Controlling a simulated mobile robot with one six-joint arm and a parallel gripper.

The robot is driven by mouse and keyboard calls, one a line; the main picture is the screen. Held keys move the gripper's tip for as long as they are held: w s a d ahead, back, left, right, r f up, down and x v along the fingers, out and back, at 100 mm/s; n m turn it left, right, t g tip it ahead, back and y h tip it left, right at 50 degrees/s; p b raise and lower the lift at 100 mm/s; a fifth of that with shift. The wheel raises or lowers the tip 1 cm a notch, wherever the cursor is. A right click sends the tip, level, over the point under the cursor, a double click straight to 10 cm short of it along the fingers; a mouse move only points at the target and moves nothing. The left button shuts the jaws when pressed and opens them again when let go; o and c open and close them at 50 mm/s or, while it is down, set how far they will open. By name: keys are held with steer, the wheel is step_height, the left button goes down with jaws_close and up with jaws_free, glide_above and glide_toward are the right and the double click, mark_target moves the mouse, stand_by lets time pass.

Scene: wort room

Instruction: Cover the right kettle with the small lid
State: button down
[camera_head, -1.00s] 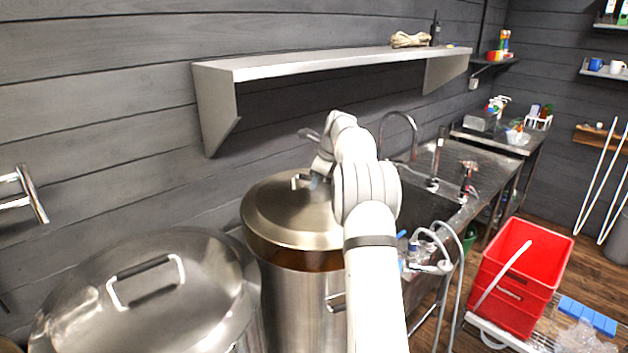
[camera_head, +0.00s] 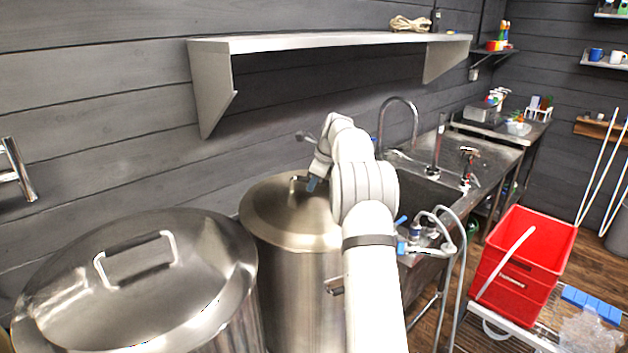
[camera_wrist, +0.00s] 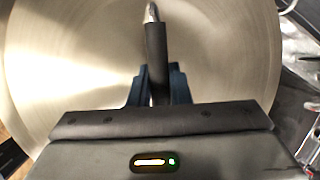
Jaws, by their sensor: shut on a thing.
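The small lid (camera_head: 290,225) is a round, brushed steel lid over the top of the right kettle (camera_head: 300,300), a tall steel cylinder. The lid looks level, with its rim at the kettle's top and no dark gap showing in front. My gripper (camera_head: 312,183) is at the lid's centre, shut on its handle. In the wrist view, the blue fingers of my gripper (camera_wrist: 157,88) close around the dark grip of the handle (camera_wrist: 155,50), with the lid (camera_wrist: 75,60) filling the background. The far rim is partly hidden by my arm.
The left kettle, with its own large lid (camera_head: 200,265), stands close on the left. A wall shelf (camera_head: 330,42) hangs above and behind. A sink bench (camera_head: 480,165) with hoses is right of the kettle. A red crate (camera_head: 520,265) stands farther right.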

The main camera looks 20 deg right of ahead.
steer(key=shift+r, duration=0.15)
steer(key=c, duration=1.5)
jaws_free()
steer(key=shift+o, duration=1.1)
steer(key=shift+s+f, duration=0.1)
steer(key=shift+f, duration=0.1)
steer(key=v, duration=0.8)
steer(key=shift+b, duration=0.45)
steer(key=shift+a+r, duration=0.1)
steer(key=shift+a, duration=0.1)
